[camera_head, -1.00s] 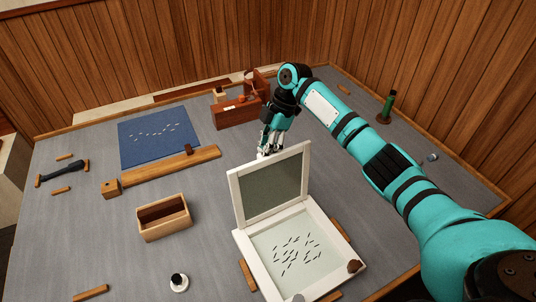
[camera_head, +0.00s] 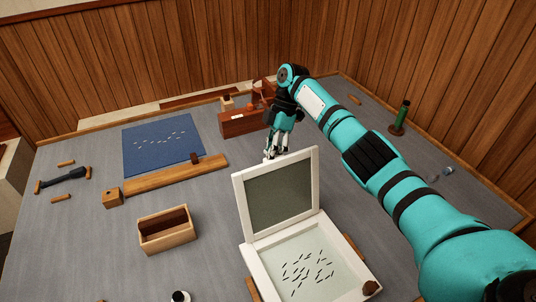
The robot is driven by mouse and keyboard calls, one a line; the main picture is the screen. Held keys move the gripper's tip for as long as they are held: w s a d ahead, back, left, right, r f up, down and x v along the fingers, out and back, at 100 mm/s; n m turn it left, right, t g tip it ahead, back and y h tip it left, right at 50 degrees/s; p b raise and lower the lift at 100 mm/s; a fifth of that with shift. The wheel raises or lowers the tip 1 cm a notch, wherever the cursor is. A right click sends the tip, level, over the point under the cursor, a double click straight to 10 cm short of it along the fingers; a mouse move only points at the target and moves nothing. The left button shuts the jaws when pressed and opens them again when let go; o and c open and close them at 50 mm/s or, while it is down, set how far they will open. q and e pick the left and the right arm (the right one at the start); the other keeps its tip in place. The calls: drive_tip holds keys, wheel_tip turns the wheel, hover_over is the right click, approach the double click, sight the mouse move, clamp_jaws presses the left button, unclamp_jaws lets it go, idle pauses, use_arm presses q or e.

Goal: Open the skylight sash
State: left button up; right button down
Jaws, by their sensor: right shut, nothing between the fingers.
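The skylight sash (camera_head: 279,197) is a white-framed pane. It stands raised, near upright, on the back edge of a white frame (camera_head: 251,262) that lies on the table. The frame's pale floor carries several small dark slivers, and a brown knob-like piece sits at its front right corner. My right gripper (camera_head: 268,156) is behind the sash's top left corner, fingers pointing down, shut and empty. From this angle I cannot tell whether it touches the sash. My left gripper is not in view.
On the grey table (camera_head: 90,235) are a blue mat (camera_head: 150,158), a long wooden bar (camera_head: 165,179), an open wooden box (camera_head: 165,240), a dark-handled tool (camera_head: 62,178) and a reddish wooden box (camera_head: 238,125). A green bottle (camera_head: 400,118) stands at right. The left front is mostly clear.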

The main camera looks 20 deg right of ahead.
drive_tip(key=shift+s+d+f, duration=0.3)
drive_tip(key=shift+d+f, duration=0.2)
drive_tip(key=shift+f, duration=0.3)
drive_tip(key=c, duration=1.4)
unclamp_jaws()
drive_tip(key=shift+d, duration=0.15)
drive_tip(key=shift+w, duration=0.1)
drive_tip(key=v, duration=0.8)
drive_tip(key=shift+a, duration=0.3)
drive_tip(key=shift+w, duration=0.15)
drive_tip(key=shift+a, duration=0.1)
